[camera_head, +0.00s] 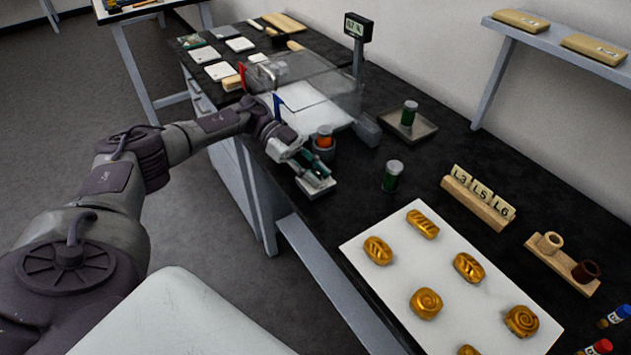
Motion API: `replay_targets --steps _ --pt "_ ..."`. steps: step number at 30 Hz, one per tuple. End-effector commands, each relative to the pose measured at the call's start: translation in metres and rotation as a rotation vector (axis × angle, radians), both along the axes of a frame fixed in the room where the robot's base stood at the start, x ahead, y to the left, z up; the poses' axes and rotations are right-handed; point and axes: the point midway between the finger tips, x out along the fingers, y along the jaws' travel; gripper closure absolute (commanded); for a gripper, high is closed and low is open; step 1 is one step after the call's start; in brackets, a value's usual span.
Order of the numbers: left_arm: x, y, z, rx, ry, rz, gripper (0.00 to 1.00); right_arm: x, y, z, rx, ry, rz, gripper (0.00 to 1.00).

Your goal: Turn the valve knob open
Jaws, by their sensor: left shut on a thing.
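My left gripper (318,178) reaches over the bench's front edge, in front of the clear box. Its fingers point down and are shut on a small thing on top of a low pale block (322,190). This thing appears to be the valve knob, but the fingers hide most of it, and its turn angle cannot be read. The pale block sits flat on the black bench. A dark holder with an orange-topped jar (325,137) stands close behind the fingers. My right gripper is not in view.
The clear box (320,82) has a red tab and a blue tab (277,106). A white sheet (395,265) with several golden ornaments lies nearer. A display (357,27) stands behind the box.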

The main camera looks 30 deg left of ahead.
Motion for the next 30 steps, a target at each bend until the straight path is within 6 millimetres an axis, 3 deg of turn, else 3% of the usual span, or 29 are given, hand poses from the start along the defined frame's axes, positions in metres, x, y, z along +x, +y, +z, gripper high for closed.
replay_targets --steps 6,21,22,26,30 --pt "0.0008 -0.001 -0.0005 -0.003 -0.002 -0.056 1.0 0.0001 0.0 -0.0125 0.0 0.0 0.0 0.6" --pt "0.0001 -0.0013 0.001 -0.003 -0.001 -0.072 1.0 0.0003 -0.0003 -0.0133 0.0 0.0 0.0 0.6" --pt "0.0001 -0.0014 0.0009 -0.003 -0.001 -0.072 0.68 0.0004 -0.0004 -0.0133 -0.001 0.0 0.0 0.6" --pt "0.0 -0.0012 0.0008 -0.002 -0.001 -0.072 0.46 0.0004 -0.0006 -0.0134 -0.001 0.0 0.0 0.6" --pt "-0.0001 -0.001 0.0006 -0.002 -0.001 -0.071 0.46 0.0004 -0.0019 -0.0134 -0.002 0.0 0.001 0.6"
